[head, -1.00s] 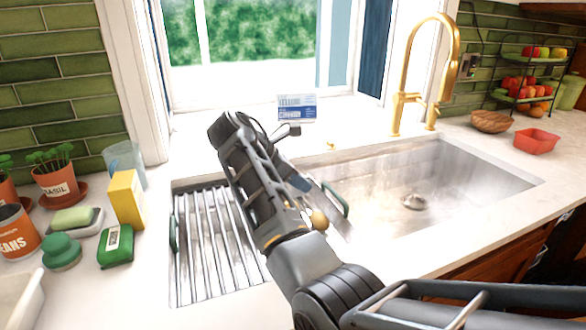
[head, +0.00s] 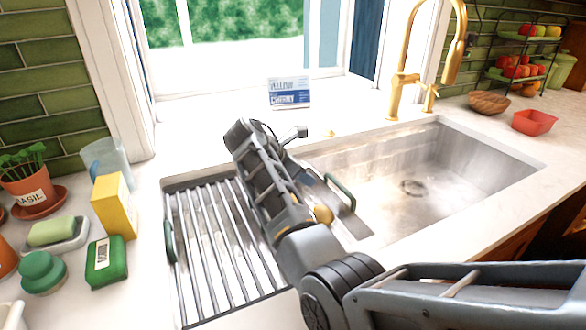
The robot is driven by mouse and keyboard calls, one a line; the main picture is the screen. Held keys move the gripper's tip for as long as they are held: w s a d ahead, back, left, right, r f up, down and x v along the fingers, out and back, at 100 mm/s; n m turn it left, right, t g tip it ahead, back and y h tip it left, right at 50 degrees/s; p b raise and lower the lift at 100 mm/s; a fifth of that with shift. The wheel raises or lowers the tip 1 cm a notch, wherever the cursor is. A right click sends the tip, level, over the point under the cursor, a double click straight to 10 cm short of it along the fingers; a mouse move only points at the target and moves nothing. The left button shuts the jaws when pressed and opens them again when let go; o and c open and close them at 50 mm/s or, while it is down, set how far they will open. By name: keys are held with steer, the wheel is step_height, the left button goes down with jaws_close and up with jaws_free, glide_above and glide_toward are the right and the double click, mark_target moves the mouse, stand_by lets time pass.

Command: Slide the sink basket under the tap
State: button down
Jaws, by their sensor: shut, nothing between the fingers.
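The sink basket (head: 205,240) is a silver slatted rack over the left part of the sink, with a green handle (head: 169,242) on its left end and another green handle (head: 340,192) on its right. The gold tap (head: 397,92) stands behind the sink, right of the basket, its spout over the right part of the basin. My arm crosses above the basket and hides its middle. My gripper (head: 296,133) shows only partly beyond the forearm, near the sink's back edge; it looks shut and empty. I cannot tell whether it touches the basket.
The steel sink basin (head: 470,165) is open and empty around the drain to the right. A blue-white card (head: 289,92) stands behind.

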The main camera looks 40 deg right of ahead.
steer(key=shift+s+d+f+p, duration=0.1)
steer(key=shift+s+d, duration=0.15)
steer(key=shift+d, duration=0.5)
steer(key=shift+s+d+f+p, duration=0.1)
steer(key=shift+s+d+p, duration=0.1)
steer(key=shift+d, duration=0.55)
steer(key=shift+s+d+f+p, duration=0.1)
steer(key=shift+s+d, duration=0.15)
steer(key=shift+d, duration=0.5)
